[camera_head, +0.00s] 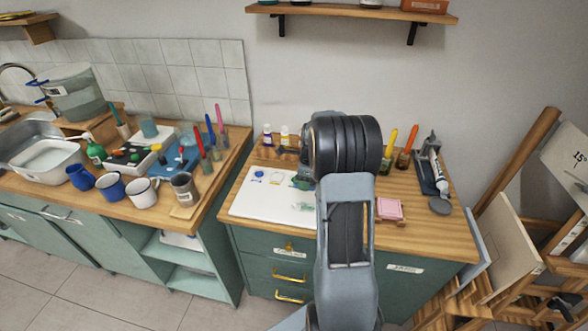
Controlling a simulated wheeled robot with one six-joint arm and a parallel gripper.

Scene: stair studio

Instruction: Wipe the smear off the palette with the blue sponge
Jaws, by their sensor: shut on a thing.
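The white palette (250,206) lies flat on the right-hand wooden worktop. It bears a blue paint dab (259,173), an ochre dab and a dark green patch (300,184) by my arm. A faint pale green mark (304,207), which looks like the smear, shows near its front right. My arm stands in front of the palette's right end and hides part of it. My gripper is hidden behind my arm. I cannot make out the blue sponge; it may be hidden there too.
A pink block (389,208) sits right of my arm. Paint bottles (284,134), upright coloured tools (408,144) and a grey stand with a tube (434,170) are at the back and right. Mugs (142,192) crowd the left counter. A shelf (350,12) hangs above; easels stand right.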

